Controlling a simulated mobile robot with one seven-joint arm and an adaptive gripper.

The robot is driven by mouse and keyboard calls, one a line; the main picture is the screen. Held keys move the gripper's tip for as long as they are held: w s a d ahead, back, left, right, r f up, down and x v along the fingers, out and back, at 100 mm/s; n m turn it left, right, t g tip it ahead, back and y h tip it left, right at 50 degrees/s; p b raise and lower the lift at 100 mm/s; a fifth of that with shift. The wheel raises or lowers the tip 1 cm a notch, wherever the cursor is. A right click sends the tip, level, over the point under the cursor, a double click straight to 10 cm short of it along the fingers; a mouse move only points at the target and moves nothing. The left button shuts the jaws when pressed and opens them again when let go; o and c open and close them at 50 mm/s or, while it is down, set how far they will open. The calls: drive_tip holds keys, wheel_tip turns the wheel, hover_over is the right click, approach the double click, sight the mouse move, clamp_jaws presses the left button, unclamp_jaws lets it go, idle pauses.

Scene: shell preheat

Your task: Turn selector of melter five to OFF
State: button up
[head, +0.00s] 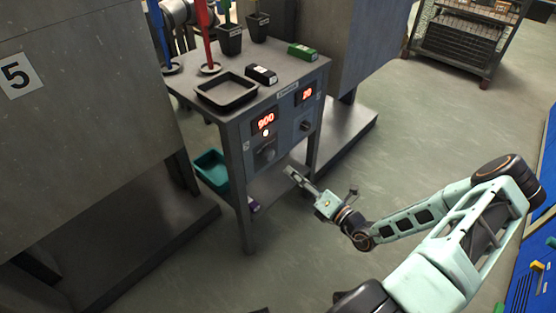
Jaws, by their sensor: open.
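The grey melter table stand (318,72) carries a front panel with a lit red display reading 900 (265,121). A small lit white spot is below this display, and a dark round selector knob (266,154) is below that. Its pointer position is too small to read. A second display reading about 20 (306,95) is to the right, with another dark knob (306,126) under it. My gripper (291,171) is open and empty, in front of and below the panel, apart from both knobs.
A black tray (227,90), black box (262,75), green box (302,51) and dark cups (230,40) stand on the table top. A teal bin (211,170) is below. A wire cage (466,40) stands behind.

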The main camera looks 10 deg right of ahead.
sight(271, 156)
drive_tip(key=b+x, duration=0.2)
drive_tip(key=x, duration=0.8)
drive_tip(key=shift+w+a, duration=0.15)
drive_tip(key=shift+a, duration=0.05)
drive_tip(key=c, duration=1.1)
drive_tip(key=shift+c, duration=0.2)
